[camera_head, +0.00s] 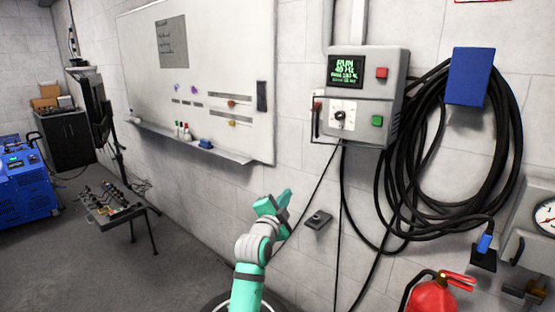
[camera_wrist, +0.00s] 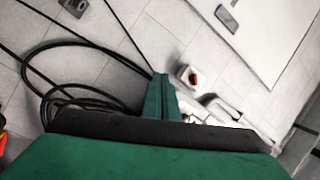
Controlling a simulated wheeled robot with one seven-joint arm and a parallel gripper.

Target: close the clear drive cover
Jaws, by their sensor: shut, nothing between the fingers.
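The grey drive box (camera_head: 366,97) is on the wall right of the whiteboard. Its lit display (camera_head: 345,72) reads RUN. A thin dark-edged clear panel (camera_head: 322,134), which looks like the drive cover, sticks out at the lower left of the box by the dial (camera_head: 339,117). It seems swung open to the left, but its exact angle is hard to tell. My gripper (camera_head: 275,202) is shut and empty, below and left of the box, apart from it. In the wrist view my closed green fingers (camera_wrist: 160,95) touch nothing visible.
A whiteboard (camera_head: 230,55) with a pen ledge (camera_head: 190,142) is left of the box. Coiled black cable (camera_head: 405,160) hangs at right, with loose cables below the box. A red extinguisher (camera_head: 438,296) stands lower right. A small wall plate (camera_head: 318,219) is near my gripper.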

